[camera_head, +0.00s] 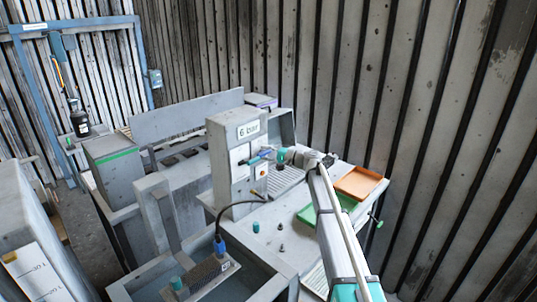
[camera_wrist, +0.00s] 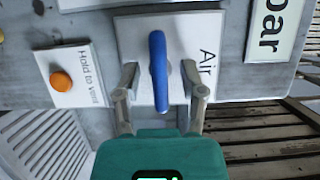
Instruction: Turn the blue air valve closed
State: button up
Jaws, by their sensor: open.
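The blue air valve (camera_wrist: 158,72) is a blue lever on a white plate marked "Air" (camera_wrist: 207,70), in the wrist view's upper middle. My gripper (camera_wrist: 160,78) is open, with one finger on each side of the lever. Gaps show between the lever and both fingers. In the head view the valve (camera_head: 262,155) is a small blue bar on the front of a grey upright housing, and my gripper (camera_head: 276,156) is right beside it, coming from the right. Where the lever meets its pivot is hard to make out.
An orange button (camera_wrist: 61,82) on a "Hold to vent" plate sits left of the valve. A "6 bar" sign (camera_head: 248,130) is above it. The bench holds an orange tray (camera_head: 358,183), a green tray (camera_head: 308,214) and small parts. A cable hangs in front of the housing.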

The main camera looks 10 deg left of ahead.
jog(key=shift+d, duration=0.15)
jog(key=v, duration=1.1)
jog(key=shift+s+d, duration=0.2)
jog(key=shift+d, duration=0.1)
jog(key=shift+s+f, duration=0.1)
jog(key=s+d+f+n+g+h, duration=0.15)
jog(key=s+f+h, duration=0.25)
jog(key=s+f, duration=0.45)
jog(key=s+d+f+n+g+h, duration=0.1)
jog(key=s+d+f+h, duration=0.3)
jog(key=s, duration=0.8)
jog(key=s+d+f+g+h, duration=0.1)
jog(key=s+d+f+h, duration=0.2)
jog(key=s, duration=0.6)
jog(key=s+d+f+g+h, duration=0.1)
jog(key=s+d+f+h, duration=0.2)
jog(key=s+d+h, duration=0.3)
jog(key=shift+s+d+n, duration=0.35)
jog(key=shift+s+d, duration=0.85)
jog(key=shift+s, duration=0.35)
